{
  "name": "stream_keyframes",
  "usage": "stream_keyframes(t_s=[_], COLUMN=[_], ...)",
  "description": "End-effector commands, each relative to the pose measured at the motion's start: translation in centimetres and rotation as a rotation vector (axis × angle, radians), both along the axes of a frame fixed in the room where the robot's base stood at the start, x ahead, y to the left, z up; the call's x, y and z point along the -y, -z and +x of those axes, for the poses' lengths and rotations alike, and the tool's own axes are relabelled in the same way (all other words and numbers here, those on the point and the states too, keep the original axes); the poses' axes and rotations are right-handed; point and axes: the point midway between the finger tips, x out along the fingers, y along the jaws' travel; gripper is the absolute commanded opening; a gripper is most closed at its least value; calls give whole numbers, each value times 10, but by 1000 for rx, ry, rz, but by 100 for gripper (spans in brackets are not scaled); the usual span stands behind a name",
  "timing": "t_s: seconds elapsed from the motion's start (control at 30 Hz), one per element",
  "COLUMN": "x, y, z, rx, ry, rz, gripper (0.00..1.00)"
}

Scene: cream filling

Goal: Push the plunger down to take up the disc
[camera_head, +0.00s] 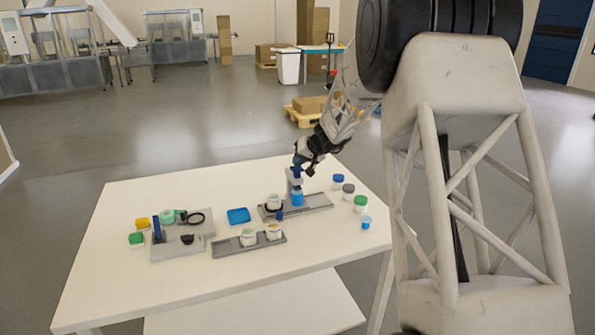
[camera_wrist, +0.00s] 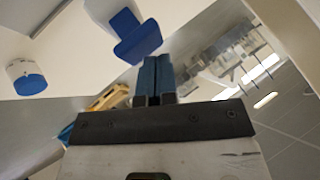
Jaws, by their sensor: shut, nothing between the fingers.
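My gripper (camera_head: 298,166) is shut and empty, with its blue fingers pointing down at the top of a small grey press (camera_head: 294,182) on the right tray. In the wrist view the closed fingers (camera_wrist: 153,62) end close to a blue T-shaped part (camera_wrist: 135,35), which looks like the plunger. I cannot tell whether they touch it. In the head view the gripper hides most of the plunger. A bright blue cup (camera_head: 297,199) stands under the press. I cannot make out the disc.
The press stands on a long grey tray (camera_head: 318,202) with a white jar (camera_head: 273,201). Several lidded jars stand to the right, including a green-lidded one (camera_head: 361,203). A blue dish (camera_head: 238,216) lies left. A second tray (camera_head: 232,248) is in front. The table's front left (camera_head: 110,280) is clear.

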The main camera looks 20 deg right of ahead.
Motion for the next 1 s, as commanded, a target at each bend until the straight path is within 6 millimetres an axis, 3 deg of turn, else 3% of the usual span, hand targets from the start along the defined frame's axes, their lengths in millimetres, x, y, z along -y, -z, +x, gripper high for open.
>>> stream_keyframes(t_s=[1.0], x=[0], y=[9], z=[0], rx=[0], ry=[0], rz=[0], gripper=[0])
